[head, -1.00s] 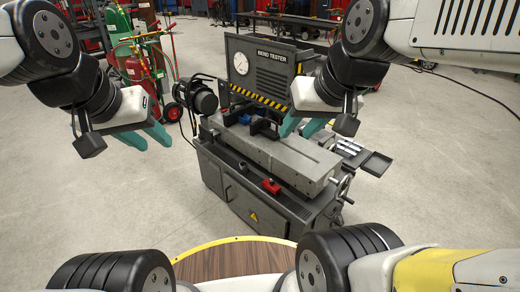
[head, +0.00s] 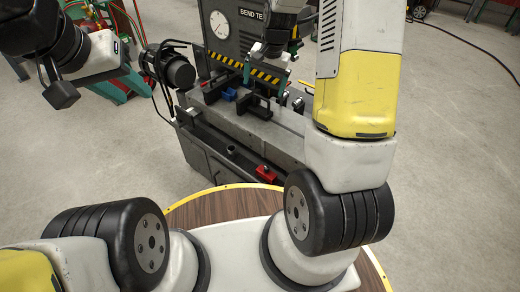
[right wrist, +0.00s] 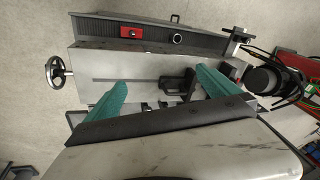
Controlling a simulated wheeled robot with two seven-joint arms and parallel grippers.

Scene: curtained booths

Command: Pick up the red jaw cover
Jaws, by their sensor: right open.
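The red jaw cover (head: 266,172) is a small red block lying in the dark tray along the machine's front. It also shows in the right wrist view (right wrist: 131,32), near the upper edge, with a round dark piece beside it. My right gripper (head: 268,72) is open and empty above the machine's bed, near the black vise jaws. In the right wrist view its teal fingers (right wrist: 162,77) are spread wide, with the red cover beyond them and apart. My left gripper (head: 130,86) is open and empty at the left, away from the machine.
The bend tester (head: 240,42) stands behind the bed with a gauge and striped edge. A blue block (head: 229,95) sits by the black vise jaws (head: 255,106). A motor (head: 172,68) juts out at left. A handwheel (right wrist: 56,72) projects from the bed's end.

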